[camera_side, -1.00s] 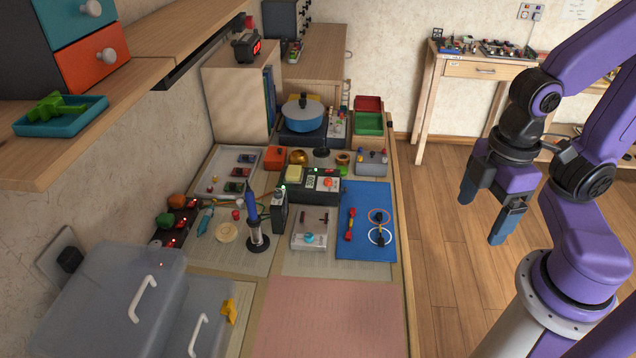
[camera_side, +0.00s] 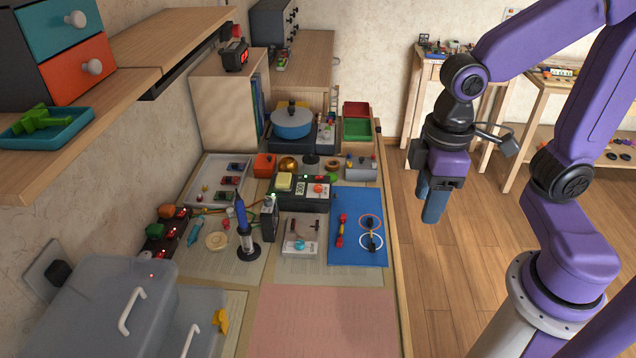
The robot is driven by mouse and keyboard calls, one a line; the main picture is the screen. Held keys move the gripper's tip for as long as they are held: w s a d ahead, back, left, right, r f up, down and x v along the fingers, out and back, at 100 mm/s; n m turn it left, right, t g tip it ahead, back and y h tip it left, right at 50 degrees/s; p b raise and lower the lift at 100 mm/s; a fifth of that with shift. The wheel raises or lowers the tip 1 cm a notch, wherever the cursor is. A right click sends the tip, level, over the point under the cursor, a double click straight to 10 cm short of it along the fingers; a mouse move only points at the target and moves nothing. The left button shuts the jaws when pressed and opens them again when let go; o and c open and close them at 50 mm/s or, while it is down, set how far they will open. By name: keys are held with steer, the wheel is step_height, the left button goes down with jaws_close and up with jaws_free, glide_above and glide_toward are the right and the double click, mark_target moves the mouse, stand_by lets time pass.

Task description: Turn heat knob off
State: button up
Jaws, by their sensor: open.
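A black control box (camera_side: 290,203) with a small lit display stands mid-bench. It has a reddish-orange knob (camera_side: 318,188) on its right part. A blue pot (camera_side: 291,122) sits on a dark hot plate (camera_side: 290,143) at the back of the bench, with small controls to its right. No label marks which control is the heat knob, and the knob settings are too small to read. My gripper (camera_side: 430,203) is open and empty, pointing down over the floor side, right of the bench edge and apart from everything on it.
A soldering iron in its stand (camera_side: 246,225) rises left of a dark upright device (camera_side: 269,217). A blue mat (camera_side: 358,243) holds tools and rings. Red and green bins (camera_side: 357,130) stand at the back right. A shelf (camera_side: 120,80) overhangs the left. A pink sheet (camera_side: 320,320) lies clear in front.

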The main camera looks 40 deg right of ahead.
steer(key=w+a+m, duration=0.3)
steer(key=w+m, duration=0.2)
steer(key=w, duration=0.6)
steer(key=m, duration=1.2)
glide_above(318, 186)
step_height(318, 186, down, 7)
step_height(318, 186, down, 16)
steer(key=shift+f, duration=0.25)
jaws_close()
